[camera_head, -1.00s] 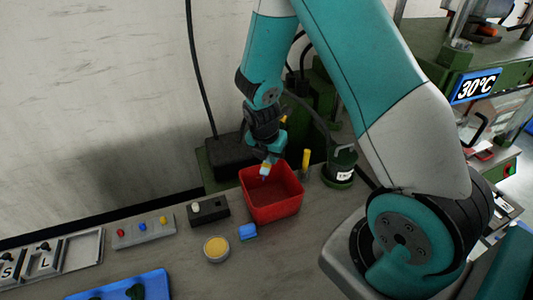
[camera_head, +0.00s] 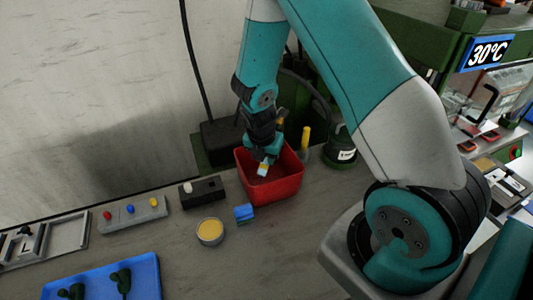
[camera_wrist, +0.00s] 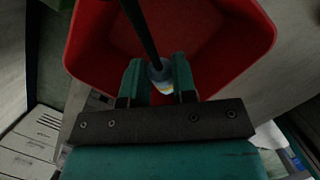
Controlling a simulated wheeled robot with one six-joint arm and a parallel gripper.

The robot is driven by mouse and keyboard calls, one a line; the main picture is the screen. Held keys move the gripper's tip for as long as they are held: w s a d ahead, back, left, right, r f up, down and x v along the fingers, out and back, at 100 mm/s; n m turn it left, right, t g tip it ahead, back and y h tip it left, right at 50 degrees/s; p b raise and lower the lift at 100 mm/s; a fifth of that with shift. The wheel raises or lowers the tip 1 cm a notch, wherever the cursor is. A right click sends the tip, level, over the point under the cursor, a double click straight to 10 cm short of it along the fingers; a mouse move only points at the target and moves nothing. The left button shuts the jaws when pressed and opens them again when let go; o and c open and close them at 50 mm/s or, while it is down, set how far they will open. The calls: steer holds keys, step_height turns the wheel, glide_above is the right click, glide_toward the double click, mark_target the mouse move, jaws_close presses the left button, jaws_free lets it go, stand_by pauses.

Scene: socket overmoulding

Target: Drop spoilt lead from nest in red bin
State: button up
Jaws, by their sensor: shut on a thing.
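The red bin (camera_head: 272,192) stands on the grey bench below my gripper (camera_head: 263,168). In the wrist view the red bin (camera_wrist: 100,42) opens in front of my gripper (camera_wrist: 160,85). The two teal fingers are shut on the lead (camera_wrist: 146,35). A dark cable runs from between the fingers out over the bin, and a pale, partly yellow end shows between the fingertips. In the head view the held end is a small pale and yellow spot at the bin's opening. Most of the lead is hidden or too small there.
A blue block (camera_head: 244,213) and a round tin with yellow content (camera_head: 210,231) stand in front of the bin. A black box with a white knob (camera_head: 203,189), a button panel (camera_head: 131,213) and a blue tray (camera_head: 105,280) with dark green parts lie left. A green-based container (camera_head: 341,148) stands right.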

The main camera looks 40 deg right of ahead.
steer(key=shift+f, duration=0.1)
steer(key=o, duration=1)
step_height(320, 180, up, 10)
steer(key=p, duration=0.9)
stand_by(0.5)
